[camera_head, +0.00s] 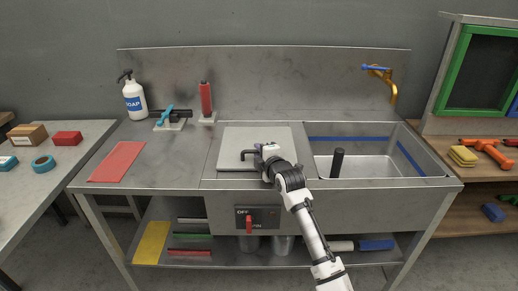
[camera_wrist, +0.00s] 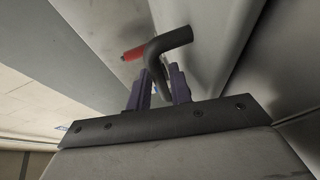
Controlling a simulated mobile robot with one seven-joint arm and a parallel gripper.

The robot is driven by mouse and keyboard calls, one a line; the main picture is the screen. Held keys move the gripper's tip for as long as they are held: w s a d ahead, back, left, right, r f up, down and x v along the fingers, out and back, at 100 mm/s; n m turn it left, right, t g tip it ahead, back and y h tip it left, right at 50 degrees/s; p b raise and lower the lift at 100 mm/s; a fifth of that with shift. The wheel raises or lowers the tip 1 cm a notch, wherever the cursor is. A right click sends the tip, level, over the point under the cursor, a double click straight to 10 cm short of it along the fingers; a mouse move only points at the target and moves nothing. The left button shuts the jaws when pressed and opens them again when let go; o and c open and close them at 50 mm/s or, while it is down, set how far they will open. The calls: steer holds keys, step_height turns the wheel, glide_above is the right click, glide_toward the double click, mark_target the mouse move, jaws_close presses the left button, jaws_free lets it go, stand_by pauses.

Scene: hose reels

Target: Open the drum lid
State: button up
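The lid (camera_head: 232,137) is a light grey square plate lying flat in the counter, left of the sink; no gap under it is visible. A dark bent handle (camera_head: 247,153) stands at its front part. My gripper (camera_head: 262,148) is at the handle, over the lid's front half, and hides part of it. In the wrist view the dark handle (camera_wrist: 168,42) bends above the purple fingers of my gripper (camera_wrist: 160,78). Its stem runs down between them. Whether both fingers press on the stem cannot be told.
The sink (camera_head: 350,165) with a dark upright post (camera_head: 337,162) lies right of my arm. A red switch handle (camera_head: 249,224) is on the front panel. A soap bottle (camera_head: 134,98) and red upright bottle (camera_head: 206,98) stand at the back left.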

steer(key=shift+w+a, duration=0.1)
steer(key=shift+w, duration=0.2)
steer(key=shift+c, duration=0.4)
jaws_close()
